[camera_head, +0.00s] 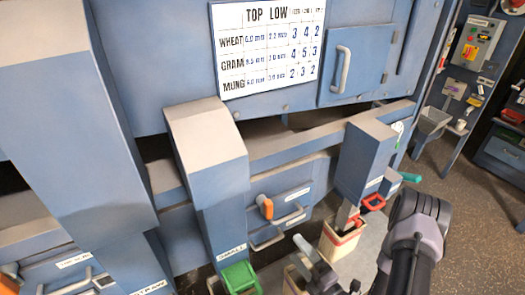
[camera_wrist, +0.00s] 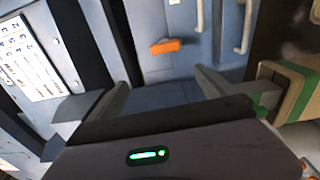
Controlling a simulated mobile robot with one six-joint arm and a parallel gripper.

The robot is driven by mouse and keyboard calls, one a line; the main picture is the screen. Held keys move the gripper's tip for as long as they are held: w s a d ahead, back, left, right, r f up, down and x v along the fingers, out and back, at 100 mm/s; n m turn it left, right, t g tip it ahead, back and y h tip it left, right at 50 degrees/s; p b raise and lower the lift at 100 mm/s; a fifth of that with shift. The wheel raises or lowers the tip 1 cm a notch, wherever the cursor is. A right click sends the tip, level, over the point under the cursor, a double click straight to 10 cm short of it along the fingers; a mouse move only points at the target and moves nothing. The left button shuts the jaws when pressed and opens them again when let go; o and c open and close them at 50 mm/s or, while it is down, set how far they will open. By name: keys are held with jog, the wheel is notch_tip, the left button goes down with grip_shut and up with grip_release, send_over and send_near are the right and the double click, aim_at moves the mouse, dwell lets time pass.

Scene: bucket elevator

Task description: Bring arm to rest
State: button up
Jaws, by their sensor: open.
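My arm (camera_head: 408,250) reaches in from the lower right in the head view, bent at a dark grey joint. My gripper (camera_head: 302,256) is low in front of the blue machine, near its lower drawer. In the wrist view my gripper (camera_wrist: 160,84) has its two grey fingers spread wide apart. Nothing is between them; a blue panel with an orange handle (camera_wrist: 165,46) shows beyond. The gripper's lower part is cut off by the bottom edge of the head view.
The blue machine has a green-lipped spout (camera_head: 240,277) left of my gripper and a red-handled chute (camera_head: 373,202) to the right. A cream box (camera_head: 340,240) stands close beside the gripper. A table sign (camera_head: 268,45) hangs above. Open floor (camera_head: 475,225) lies at the right.

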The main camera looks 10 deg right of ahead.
jog(key=a+r+n+g+y+b, duration=0.2)
jog(key=a+r+n+g+y, duration=0.4)
jog(key=a+r+n+y, duration=0.45)
jog(key=s+a+r+n+g+h+b, duration=0.1)
jog(key=s+a+r+n+g, duration=0.2)
jog(key=s+n+g, duration=0.35)
jog(key=s+a+r+n+g+h+b, duration=0.1)
jog(key=s+a+r+n+g, duration=0.25)
jog(key=n, duration=0.65)
jog(key=s+d+f+n+g+h+b, duration=0.1)
jog(key=s+f+n+g+h+b, duration=0.1)
jog(key=s+n+h, duration=0.65)
jog(key=w+d+r+n+t+h+b, duration=0.1)
jog(key=d+r+n+t+h, duration=0.3)
jog(key=n, duration=0.5)
jog(key=w+d+r+t, duration=0.1)
jog(key=d+t, duration=0.1)
jog(key=d, duration=0.1)
jog(key=shift+w+r+n+t+h+b, duration=0.25)
jog(key=shift+w+n+t+h+b, duration=0.05)
jog(key=shift+w+n+t, duration=0.1)
